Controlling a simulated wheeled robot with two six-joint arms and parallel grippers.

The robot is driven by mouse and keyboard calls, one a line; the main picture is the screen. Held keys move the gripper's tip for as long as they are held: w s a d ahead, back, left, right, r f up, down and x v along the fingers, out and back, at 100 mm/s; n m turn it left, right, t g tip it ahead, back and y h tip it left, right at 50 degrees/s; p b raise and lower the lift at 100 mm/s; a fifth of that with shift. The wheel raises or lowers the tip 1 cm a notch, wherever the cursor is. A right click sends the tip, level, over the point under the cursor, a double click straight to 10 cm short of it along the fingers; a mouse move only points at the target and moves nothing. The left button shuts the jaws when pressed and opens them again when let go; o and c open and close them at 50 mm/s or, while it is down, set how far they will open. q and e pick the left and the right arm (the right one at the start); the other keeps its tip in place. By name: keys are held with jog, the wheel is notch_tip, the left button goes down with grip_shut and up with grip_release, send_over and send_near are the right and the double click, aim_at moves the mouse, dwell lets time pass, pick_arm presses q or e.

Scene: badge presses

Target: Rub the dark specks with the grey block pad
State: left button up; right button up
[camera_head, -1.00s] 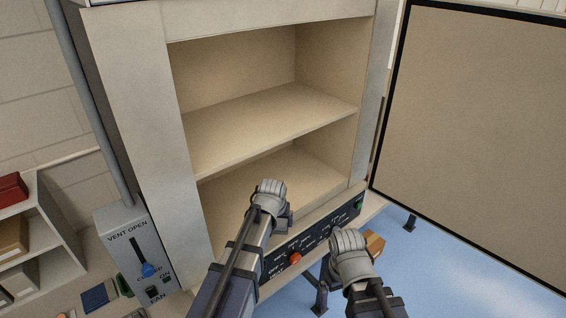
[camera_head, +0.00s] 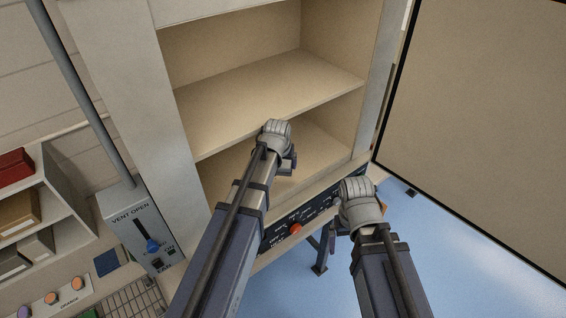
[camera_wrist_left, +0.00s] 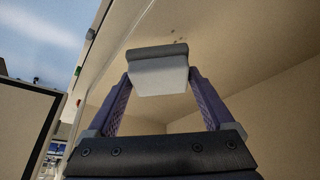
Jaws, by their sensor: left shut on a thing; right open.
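My left gripper (camera_head: 275,133) reaches into the opening of the cabinet's lower compartment. In the left wrist view its two purple fingers (camera_wrist_left: 160,95) are shut on the grey block pad (camera_wrist_left: 158,76), which has a pale body and a darker grey edge. A few small dark specks (camera_wrist_left: 177,39) show on the beige cabinet surface just beyond the pad's dark edge. I cannot tell whether the pad touches that surface. My right gripper (camera_head: 360,195) is open, in front of the control panel; its fingers are mostly hidden. The pad and specks are hidden in the head view.
The cabinet's middle shelf (camera_head: 260,95) lies above my left gripper. The cabinet door (camera_head: 480,120) stands open at the right. The control panel (camera_head: 325,205) with a red knob runs below the opening. A vent switch box (camera_head: 140,225) and a keyboard (camera_head: 138,300) are at lower left.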

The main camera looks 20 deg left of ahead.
pick_arm(q)
jog(key=shift+w+a+f+b, duration=0.4)
jog(key=shift+w+f+b, duration=0.1)
jog(key=shift+b, duration=0.1)
jog(key=b, duration=0.4)
send_over(280, 180)
jog(key=f, duration=0.5)
jog(key=shift+s+a+f, duration=0.15)
jog(key=shift+s+f, duration=0.05)
jog(key=shift+s, duration=0.15)
jog(key=shift+s+d+r, duration=0.15)
jog(key=shift+s+d, duration=0.15)
jog(key=shift+f+b, duration=1)
jog(key=shift+b, duration=0.15)
jog(key=shift+r, duration=0.1)
jog(key=shift+w+a, duration=0.6)
jog(key=shift+a, duration=0.2)
jog(key=shift+w+a, duration=0.6)
jog(key=shift+a, duration=0.15)
jog(key=shift+s, duration=0.1)
